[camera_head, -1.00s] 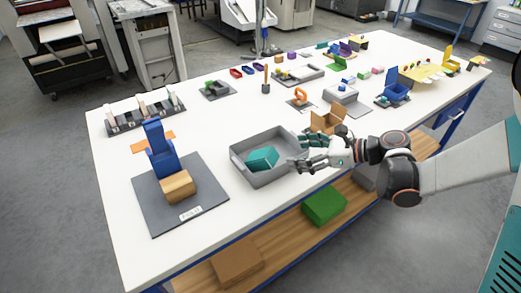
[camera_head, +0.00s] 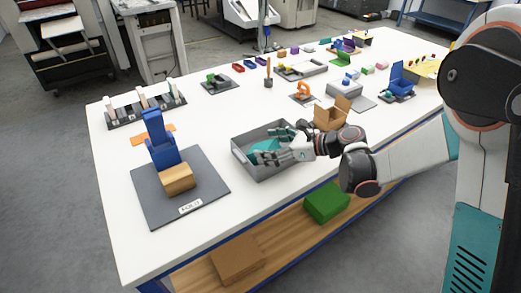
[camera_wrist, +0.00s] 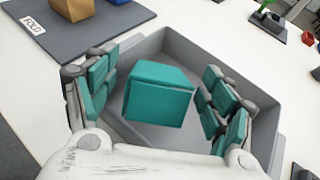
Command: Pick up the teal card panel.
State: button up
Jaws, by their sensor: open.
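The teal card panel (camera_wrist: 158,93) lies in a grey open-topped tray (camera_wrist: 135,48) on the white table. It looks like a folded or box-like teal piece, and it sits between my two sets of fingers in the wrist view. In the head view the panel (camera_head: 264,147) is partly hidden by my gripper (camera_head: 276,146), which reaches over the tray (camera_head: 262,176) from the right. My gripper is open, with teal-padded fingers (camera_wrist: 158,97) on both sides of the panel. Gaps show between the fingers and the panel.
A dark mat (camera_head: 205,197) labelled FOLD, with a blue fixture (camera_head: 160,146) and a tan block (camera_head: 177,179), lies left of the tray. A cardboard box (camera_head: 331,115) stands behind my wrist.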

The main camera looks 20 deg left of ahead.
aim_at(261, 147)
jog(key=x, duration=0.2)
jog(key=shift+w+a+f, duration=0.1)
jog(key=shift+a+f, duration=0.1)
jog(key=shift+a, duration=0.1)
jog(key=shift+c, duration=0.2)
jog(key=c, duration=1)
jog(key=shift+o, duration=0.2)
jog(key=shift+r, duration=0.15)
